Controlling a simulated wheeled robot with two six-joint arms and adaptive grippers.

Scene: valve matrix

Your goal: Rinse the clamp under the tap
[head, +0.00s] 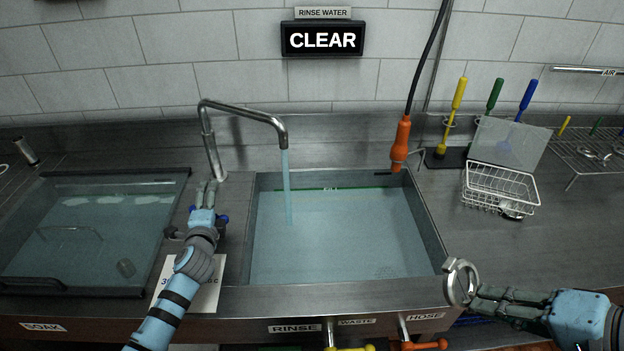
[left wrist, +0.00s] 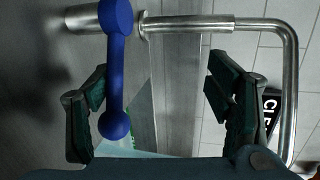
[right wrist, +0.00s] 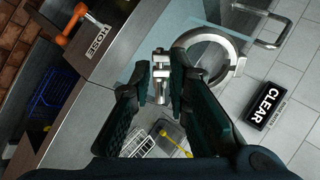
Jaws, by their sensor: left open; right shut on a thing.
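The clamp (head: 458,282) is a shiny metal ring with a bolt-like fitting; it also shows in the right wrist view (right wrist: 241,62). My right gripper (head: 480,296) is shut on it and holds it near the rinse basin's front right corner. The tap (head: 245,110) arches over the rinse basin (head: 340,296), and a stream of water (head: 287,185) falls from its spout into the basin. My left gripper (head: 207,188) is open by the tap's foot. The tap's blue handle (left wrist: 115,70) stands between its open fingers, nearer one finger; contact is unclear.
A display (head: 322,39) above reads CLEAR. A soak tank (head: 85,290) under a clear lid lies left. An orange hose nozzle (head: 400,145) hangs behind the basin's right side. A wire basket (head: 500,190) and upright brushes stand right. The space over the basin is free apart from the stream.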

